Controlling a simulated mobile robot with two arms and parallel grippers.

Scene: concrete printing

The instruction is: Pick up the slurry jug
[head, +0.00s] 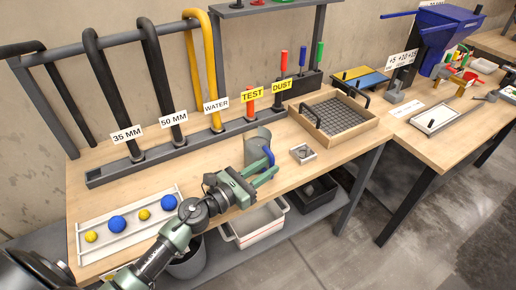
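A grey jug (254,143) with a blue handle (268,156) stands upright on the wooden bench near its front edge; I take it as the slurry jug. My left gripper (268,178) is just in front of the jug, below the handle in the picture. Its two green fingers point right with a gap between them, and nothing shows between them. The gripper hides the jug's lower part, and I cannot tell whether they touch. My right gripper is not in view.
A small tray (303,153) and a wooden-framed sieve (336,120) lie right of the jug. A rack of hoses (115,95) stands behind. A white rack with coloured balls (131,222) is at the left. Bins (258,225) sit on the lower shelf.

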